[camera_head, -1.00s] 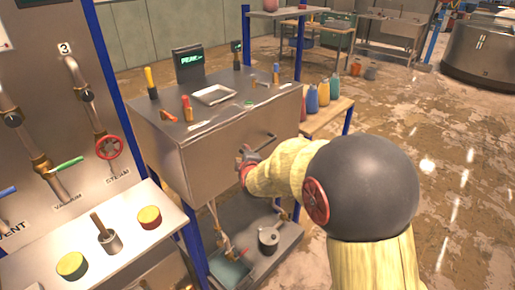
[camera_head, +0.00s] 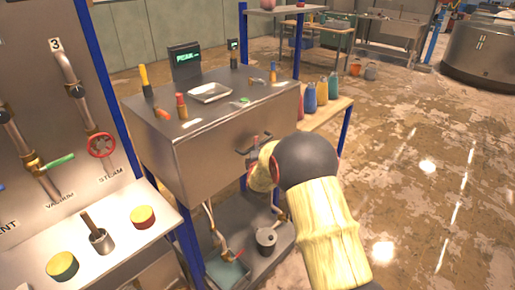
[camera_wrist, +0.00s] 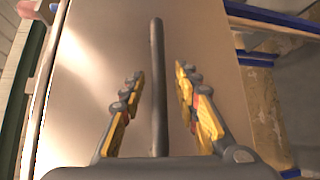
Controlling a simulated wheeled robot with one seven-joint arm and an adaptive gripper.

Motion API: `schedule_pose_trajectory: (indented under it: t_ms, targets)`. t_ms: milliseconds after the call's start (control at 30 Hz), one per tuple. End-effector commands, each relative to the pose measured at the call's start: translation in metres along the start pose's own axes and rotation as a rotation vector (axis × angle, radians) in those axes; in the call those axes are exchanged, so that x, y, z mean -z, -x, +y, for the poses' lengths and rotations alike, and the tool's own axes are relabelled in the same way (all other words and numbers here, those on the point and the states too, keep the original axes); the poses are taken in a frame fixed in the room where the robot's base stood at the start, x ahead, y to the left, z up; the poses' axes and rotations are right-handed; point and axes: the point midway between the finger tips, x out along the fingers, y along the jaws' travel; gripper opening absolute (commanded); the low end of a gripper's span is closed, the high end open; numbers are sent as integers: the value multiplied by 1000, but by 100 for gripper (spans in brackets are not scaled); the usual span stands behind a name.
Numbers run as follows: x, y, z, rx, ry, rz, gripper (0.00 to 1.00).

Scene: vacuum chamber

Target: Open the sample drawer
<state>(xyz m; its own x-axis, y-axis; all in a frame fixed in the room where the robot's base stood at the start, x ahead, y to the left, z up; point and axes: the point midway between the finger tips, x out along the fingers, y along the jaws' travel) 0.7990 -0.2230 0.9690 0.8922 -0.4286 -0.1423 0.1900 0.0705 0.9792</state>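The sample drawer front (camera_head: 205,158) is the brushed metal face of a box-shaped cabinet left of centre in the head view. It looks flush with the cabinet. Its dark bar handle (camera_head: 243,152) is partly hidden by my arm. In the wrist view the handle (camera_wrist: 158,90) runs lengthwise between the fingers of my gripper (camera_wrist: 160,76). The fingers, with yellow pads, are open, with a visible gap on each side of the bar. In the head view my gripper is mostly hidden behind my arm, close to the handle.
On the cabinet top stand a metal tray (camera_head: 210,93), a small screen (camera_head: 186,60) and colored-handled tools. A pot (camera_head: 266,240) sits on the shelf below. A side bench holds colored bottles (camera_head: 321,92). A valve panel (camera_head: 50,120) is at left. Open floor lies right.

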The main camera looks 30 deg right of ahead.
Motion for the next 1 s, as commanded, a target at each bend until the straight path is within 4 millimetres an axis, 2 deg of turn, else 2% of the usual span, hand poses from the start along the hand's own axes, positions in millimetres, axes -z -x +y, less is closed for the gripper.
schedule_pose_trajectory:
  t_ms: [367,900,1000]
  targets:
    - [0,-6,1,0,0,1,31]
    - [0,-6,1,0,0,1,0]
    - [0,-6,1,0,0,1,0]
